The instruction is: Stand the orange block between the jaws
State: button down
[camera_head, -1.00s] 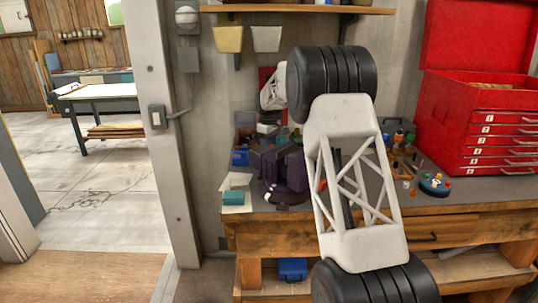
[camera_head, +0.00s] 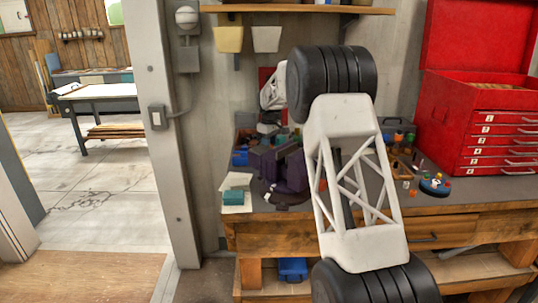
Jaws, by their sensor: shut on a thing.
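A dark purple vise (camera_head: 291,172) stands on the workbench, left of my large white arm link. My gripper (camera_head: 268,129) is small in view, beyond and above the vise, below the white wrist. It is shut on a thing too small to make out. I cannot pick out the orange block for certain, and the gap between the vise jaws is not clear from here. My arm hides the bench just right of the vise.
The wooden workbench (camera_head: 290,232) carries a blue bin (camera_head: 240,157), a teal box (camera_head: 233,197) on paper, and several small coloured parts at right. A red tool chest (camera_head: 490,130) stands at the right. A wooden shelf (camera_head: 300,10) hangs above.

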jog(key=shift+r, duration=2.4)
jog(key=shift+s+r, duration=0.1)
jog(key=shift+s+d+r, duration=0.15)
jog(key=shift+s+r, duration=0.15)
jog(key=shift+r, duration=0.1)
jog(key=s+d+r, duration=0.3)
jog(key=s+r, duration=0.5)
jog(key=s, duration=0.3)
jog(key=s+d+r+m, duration=0.1)
jog(key=s+d+r, duration=0.2)
jog(key=s+r, duration=0.5)
jog(key=shift+s+d+r, duration=0.35)
jog(key=shift+s+r, duration=0.05)
jog(key=shift+s, duration=1.65)
jog(key=shift+f, duration=0.15)
